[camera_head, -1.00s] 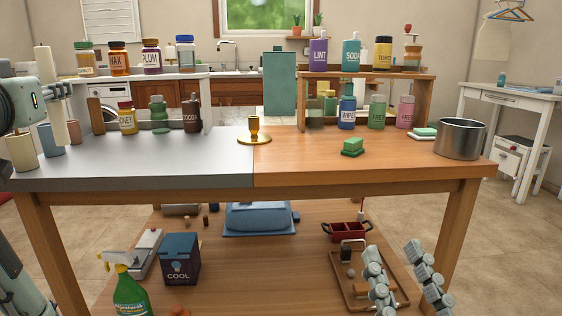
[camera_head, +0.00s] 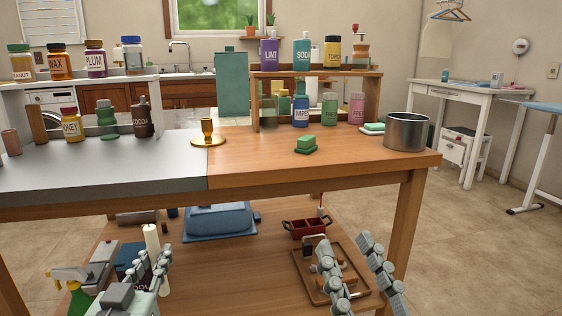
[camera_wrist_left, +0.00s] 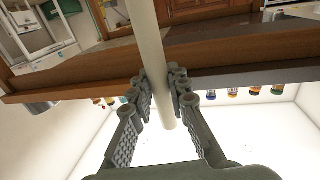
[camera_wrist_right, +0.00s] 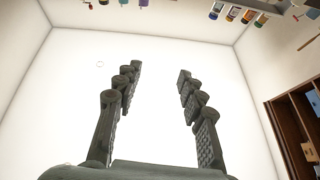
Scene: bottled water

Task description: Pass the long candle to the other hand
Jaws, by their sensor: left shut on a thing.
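The long candle (camera_head: 152,240) is cream-white, slim and nearly upright, in front of the table's near edge at lower left in the head view. My left gripper (camera_head: 152,264) is shut around it, with the candle showing above and below the fingers. In the left wrist view the candle (camera_wrist_left: 147,40) runs between the two fingers of the left gripper (camera_wrist_left: 160,80). My right gripper (camera_head: 345,243) is at lower right in the head view, well apart from the candle. In the right wrist view the right gripper (camera_wrist_right: 159,70) has its fingers apart with nothing between them.
A brass candle holder (camera_head: 208,138) stands on the tabletop near the grey and wood seam. Bottles line the shelves behind. The lower shelf (camera_head: 230,270) holds several items, including a spray bottle (camera_head: 75,292).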

